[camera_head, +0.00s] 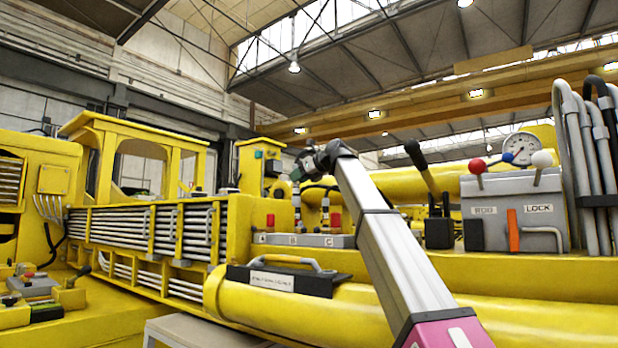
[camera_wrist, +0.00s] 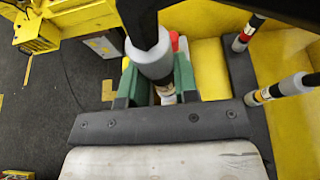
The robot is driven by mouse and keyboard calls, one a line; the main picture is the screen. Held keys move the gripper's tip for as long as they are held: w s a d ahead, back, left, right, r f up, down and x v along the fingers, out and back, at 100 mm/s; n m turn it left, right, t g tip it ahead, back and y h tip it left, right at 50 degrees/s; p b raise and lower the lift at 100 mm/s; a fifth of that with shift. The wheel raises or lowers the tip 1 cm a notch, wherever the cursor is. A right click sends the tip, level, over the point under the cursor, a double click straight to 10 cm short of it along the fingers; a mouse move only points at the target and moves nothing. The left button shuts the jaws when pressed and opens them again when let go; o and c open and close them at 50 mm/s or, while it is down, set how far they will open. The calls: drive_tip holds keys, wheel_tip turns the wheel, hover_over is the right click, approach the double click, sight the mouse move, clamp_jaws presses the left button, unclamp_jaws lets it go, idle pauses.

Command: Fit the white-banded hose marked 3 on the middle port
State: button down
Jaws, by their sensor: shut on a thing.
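My gripper (camera_wrist: 158,92) has green pads and is shut on a black hose with a grey collar (camera_wrist: 152,62) in the wrist view. A small pale part of the hose end shows between the pads; its number cannot be read. In the head view my gripper (camera_head: 300,172) is above the grey port block (camera_head: 312,241), which carries the labels A, B and C. Upright hose ends show just below the gripper and above the block. Whether the held one touches the middle port cannot be told.
Two other hose ends, one red-banded (camera_wrist: 242,40) and one yellow-banded (camera_wrist: 285,88), are at the right in the wrist view. A control box (camera_head: 512,210) with levers and a gauge stands right of my arm.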

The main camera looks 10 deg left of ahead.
drive_tip(key=shift+w+d+f, duration=0.1)
drive_tip(key=shift+d+f, duration=0.15)
drive_tip(key=shift+f, duration=0.45)
drive_tip(key=shift+w+d+f, duration=0.1)
drive_tip(key=shift+d+f, duration=0.1)
drive_tip(key=shift+f, duration=0.45)
drive_tip(key=shift+w+d+f, duration=0.1)
drive_tip(key=shift+d+f, duration=0.15)
drive_tip(key=shift+f, duration=0.45)
drive_tip(key=shift+d+f, duration=0.1)
drive_tip(key=shift+f, duration=1.45)
idle(1.1)
drive_tip(key=c, duration=0.8)
unclamp_jaws()
drive_tip(key=shift+s, duration=0.1)
drive_tip(key=v, duration=1)
drive_tip(key=shift+d+r, duration=0.25)
drive_tip(key=shift+d, duration=0.05)
